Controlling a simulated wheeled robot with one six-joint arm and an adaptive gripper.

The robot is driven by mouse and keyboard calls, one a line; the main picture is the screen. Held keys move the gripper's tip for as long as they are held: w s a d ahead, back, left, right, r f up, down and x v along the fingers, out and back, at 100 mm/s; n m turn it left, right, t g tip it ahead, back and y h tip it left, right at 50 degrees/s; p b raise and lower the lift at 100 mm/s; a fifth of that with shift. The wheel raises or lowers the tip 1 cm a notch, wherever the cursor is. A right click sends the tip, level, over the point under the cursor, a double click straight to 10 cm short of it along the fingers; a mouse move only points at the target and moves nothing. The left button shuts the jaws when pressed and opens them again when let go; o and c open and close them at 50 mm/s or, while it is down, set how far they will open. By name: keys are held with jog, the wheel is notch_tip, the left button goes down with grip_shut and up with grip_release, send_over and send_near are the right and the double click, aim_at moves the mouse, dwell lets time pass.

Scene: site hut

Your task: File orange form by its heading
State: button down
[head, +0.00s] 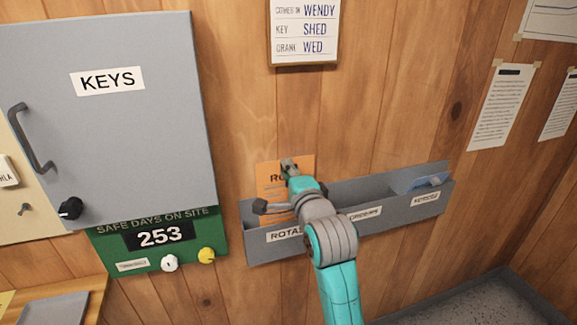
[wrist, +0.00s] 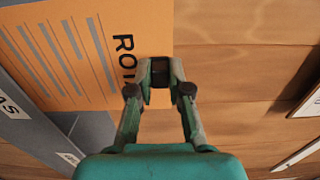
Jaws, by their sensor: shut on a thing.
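The orange form (head: 268,177) is upright at the left end of the grey wall rack. Its heading starts "RO" in the head view; in the wrist view the form (wrist: 70,50) shows "ROTA" before my fingers cover the rest. My gripper (head: 289,165) is shut on the form's top edge; it also shows in the wrist view (wrist: 160,75). The rack (head: 330,228) has a left compartment labelled "ROTAS" (head: 284,235), partly covered by my arm. The form's lower part appears to be behind that compartment's front.
A middle label (head: 364,213) seems to read "ORDERS"; the right label (head: 425,198) is too small to read surely. A blue item (head: 415,180) sits in the right compartment. A grey "KEYS" cabinet (head: 120,130) and green safety board (head: 160,240) are left. A notice board (head: 304,32) hangs above.

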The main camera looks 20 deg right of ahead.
aim_at(285, 187)
jog(key=shift+f, duration=0.3)
jog(key=shift+f, duration=1.4)
jog(key=shift+f, duration=0.1)
jog(key=shift+f, duration=1.45)
jog(key=c, duration=1)
grip_release()
